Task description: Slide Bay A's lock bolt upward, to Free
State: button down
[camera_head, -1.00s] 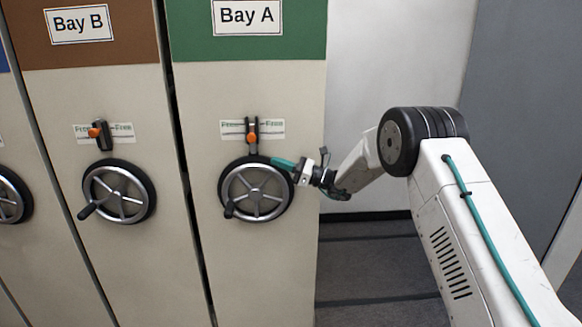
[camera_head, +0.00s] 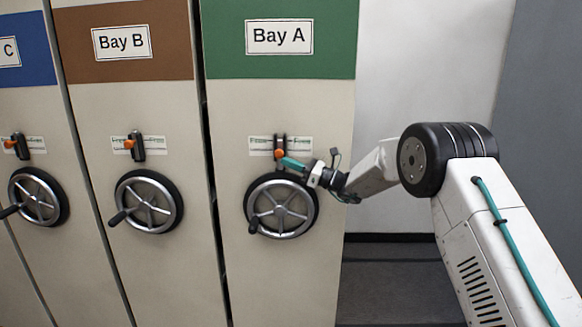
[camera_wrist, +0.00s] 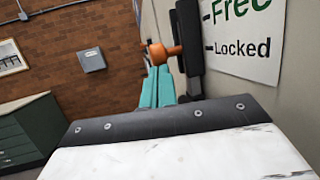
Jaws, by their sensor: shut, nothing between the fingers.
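Bay A's lock bolt is a dark upright bracket with an orange knob (camera_head: 280,153), set above the Bay A handwheel (camera_head: 281,206). In the wrist view the orange knob (camera_wrist: 164,52) is beside the "Locked" line of the Free/Locked label (camera_wrist: 243,45). My gripper (camera_head: 286,161) has teal fingers, shut and empty, with the tips just below the knob. In the wrist view the shut fingers (camera_wrist: 159,82) end right under the knob; I cannot tell whether they touch it.
The handwheel rim is close below my fingers. Bay B's lock bolt (camera_head: 133,144) and handwheel (camera_head: 149,202) are to the left. Open floor lies right of Bay A's panel. In the wrist view a dark green cabinet (camera_wrist: 35,130) stands by a brick wall.

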jog(key=shift+r, duration=1.75)
jog(key=shift+f, duration=0.15)
